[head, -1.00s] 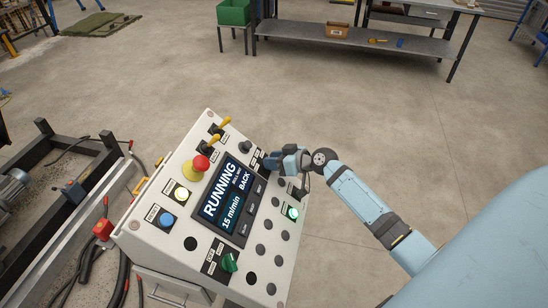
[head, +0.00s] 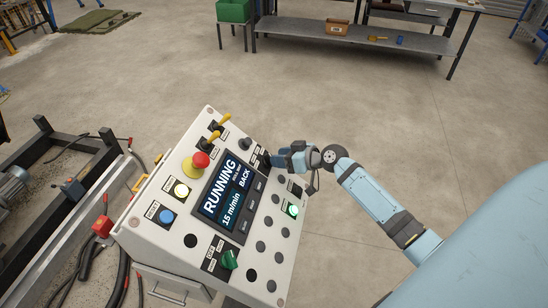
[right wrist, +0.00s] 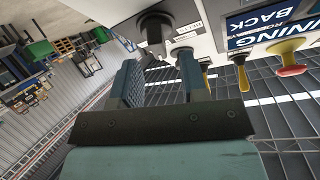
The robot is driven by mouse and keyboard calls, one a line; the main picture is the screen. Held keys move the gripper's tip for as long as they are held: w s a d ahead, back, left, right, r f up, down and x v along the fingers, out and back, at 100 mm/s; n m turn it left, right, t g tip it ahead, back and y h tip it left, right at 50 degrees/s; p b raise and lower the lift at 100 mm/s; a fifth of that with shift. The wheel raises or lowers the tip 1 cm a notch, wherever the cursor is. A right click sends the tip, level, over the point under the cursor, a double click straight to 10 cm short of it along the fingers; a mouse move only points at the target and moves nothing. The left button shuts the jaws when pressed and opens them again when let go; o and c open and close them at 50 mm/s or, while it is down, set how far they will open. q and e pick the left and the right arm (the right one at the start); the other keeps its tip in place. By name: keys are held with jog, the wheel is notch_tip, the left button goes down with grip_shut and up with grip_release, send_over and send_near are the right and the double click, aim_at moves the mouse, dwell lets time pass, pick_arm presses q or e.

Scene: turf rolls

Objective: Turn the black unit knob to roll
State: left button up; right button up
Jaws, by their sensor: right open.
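The sloped control panel (head: 191,240) stands in the middle of the head view. A black knob on a dark plate (head: 264,156) sits near its upper right edge, partly hidden by my right gripper (head: 275,160). In the right wrist view this black knob (right wrist: 155,28) lies just beyond the fingertips, roughly between them. My right gripper (right wrist: 158,72) is open, with clear space between the fingers. I cannot read the knob's setting. A second black knob (head: 245,143) stands farther left; it also shows in the wrist view (right wrist: 194,30). My left gripper is out of view.
The screen (head: 228,200) reads RUNNING, 15 m/min and BACK. A red mushroom button (head: 200,161), yellow levers (head: 224,118), and a green knob (head: 229,260) stand up from the panel. A dark machine frame (head: 60,190) lies left. The floor behind is clear up to a workbench (head: 350,38).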

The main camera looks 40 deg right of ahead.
jog(key=b+v, duration=0.1)
jog(key=v, duration=0.9)
jog(key=shift+s+d+r, duration=0.2)
jog(key=shift+s, duration=0.15)
jog(key=s+a+f+h+p, duration=0.1)
jog(key=s+a+f+p, duration=0.1)
jog(key=s+a, duration=0.3)
jog(key=s+a+f+h+p, duration=0.1)
jog(key=s+a+f+p, duration=0.2)
jog(key=a, duration=0.7)
jog(key=s+a+f+g+h+p, duration=0.1)
jog(key=s+a+f+p, duration=0.2)
jog(key=s+a, duration=0.4)
jog(key=shift+s+a+f+h+p, duration=0.15)
jog(key=shift+s+a+h+p, duration=0.25)
jog(key=shift+p, duration=0.35)
jog(key=shift+a, duration=0.35)
